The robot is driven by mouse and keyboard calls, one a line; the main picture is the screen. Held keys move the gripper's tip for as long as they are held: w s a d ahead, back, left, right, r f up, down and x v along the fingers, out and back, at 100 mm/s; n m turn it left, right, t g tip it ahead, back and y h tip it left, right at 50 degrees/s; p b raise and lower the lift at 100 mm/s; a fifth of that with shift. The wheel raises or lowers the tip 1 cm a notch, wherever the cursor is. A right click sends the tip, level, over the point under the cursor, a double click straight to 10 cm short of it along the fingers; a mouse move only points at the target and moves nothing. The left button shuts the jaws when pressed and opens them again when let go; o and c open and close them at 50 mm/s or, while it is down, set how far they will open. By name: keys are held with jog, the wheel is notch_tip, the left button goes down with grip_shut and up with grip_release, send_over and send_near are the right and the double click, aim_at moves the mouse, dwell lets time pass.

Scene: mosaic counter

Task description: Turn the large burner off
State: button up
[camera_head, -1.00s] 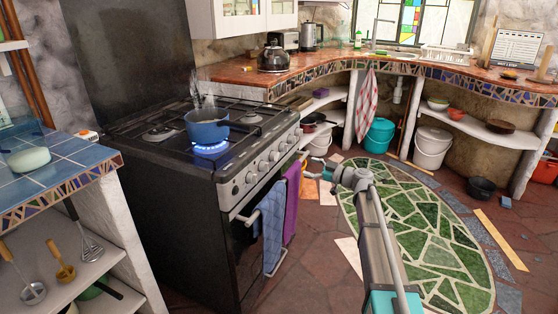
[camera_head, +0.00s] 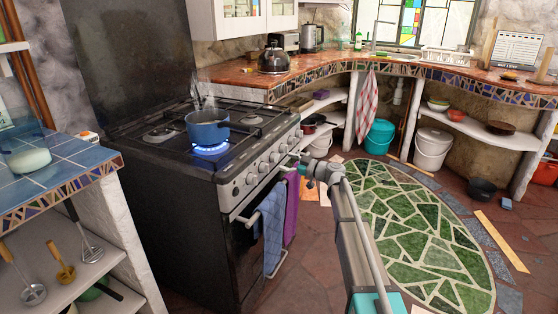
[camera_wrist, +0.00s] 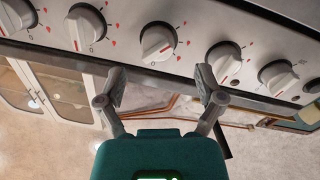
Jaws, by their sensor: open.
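The black stove (camera_head: 170,190) has a blue pot (camera_head: 207,127) on a front burner, with a blue flame (camera_head: 211,150) lit under it. A row of several pale knobs (camera_head: 262,167) runs along its front panel. My gripper (camera_head: 297,160) is in front of the panel's far end. In the wrist view my gripper (camera_wrist: 160,82) is open and empty, its two fingers apart just short of the knob row. One knob (camera_wrist: 158,41) lies roughly between the fingertips, with another knob (camera_wrist: 223,57) just to its right. I see no contact. Which knob serves the lit burner cannot be told.
A blue towel (camera_head: 272,228) and a purple towel (camera_head: 291,207) hang on the oven handle below the knobs. A blue-tiled counter (camera_head: 50,170) stands at the left. A kettle (camera_head: 273,58) is on the far counter.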

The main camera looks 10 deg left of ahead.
aim_at(278, 159)
jog(key=shift+x, duration=2.1)
jog(key=c, duration=1.1)
jog(key=shift+d, duration=0.4)
jog(key=shift+c, duration=0.3)
jog(key=shift+a, duration=0.35)
